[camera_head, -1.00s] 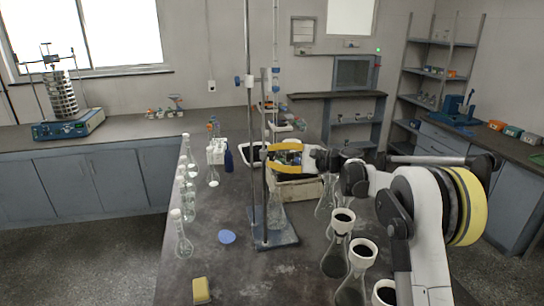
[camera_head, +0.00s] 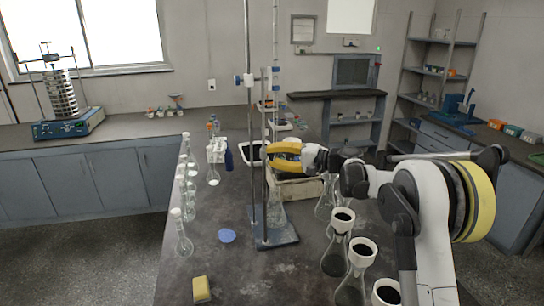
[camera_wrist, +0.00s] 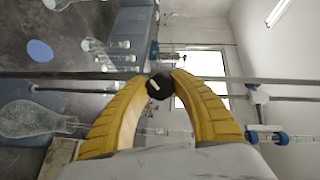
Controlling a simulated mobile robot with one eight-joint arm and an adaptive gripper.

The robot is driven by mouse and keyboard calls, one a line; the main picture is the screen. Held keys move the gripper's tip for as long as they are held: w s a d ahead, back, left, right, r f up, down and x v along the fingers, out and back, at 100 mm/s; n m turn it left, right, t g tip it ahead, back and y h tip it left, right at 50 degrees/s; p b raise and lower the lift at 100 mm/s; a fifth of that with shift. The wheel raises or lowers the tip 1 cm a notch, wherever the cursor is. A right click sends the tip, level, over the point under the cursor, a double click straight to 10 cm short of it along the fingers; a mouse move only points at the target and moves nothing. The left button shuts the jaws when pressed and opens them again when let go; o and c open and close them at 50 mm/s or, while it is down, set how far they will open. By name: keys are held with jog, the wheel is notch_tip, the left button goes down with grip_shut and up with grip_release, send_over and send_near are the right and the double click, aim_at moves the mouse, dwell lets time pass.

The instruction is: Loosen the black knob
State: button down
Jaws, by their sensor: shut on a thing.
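The black knob (camera_wrist: 159,86) sits between my yellow fingertips in the wrist view, with a pale mark on its face. My gripper (camera_wrist: 160,82) is shut on it, one finger on each side. In the head view my gripper (camera_head: 268,158) reaches the upright metal stand (camera_head: 264,205) from the right, and the fingers hide the knob there. The stand's rod also runs across the wrist view (camera_wrist: 75,75) behind the knob. The stand's grey base plate (camera_head: 280,238) rests on the bench.
Flasks with white funnels (camera_head: 362,250) stand below my arm at the right. A row of glass flasks (camera_head: 182,235) stands left of the stand. A blue disc (camera_head: 227,236) and a yellow sponge (camera_head: 201,289) lie in front.

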jog(key=shift+f, duration=0.15)
jog(key=c, duration=1)
grip_release()
jog(key=shift+d, duration=0.15)
jog(key=v, duration=1.2)
jog(key=shift+s, duration=0.2)
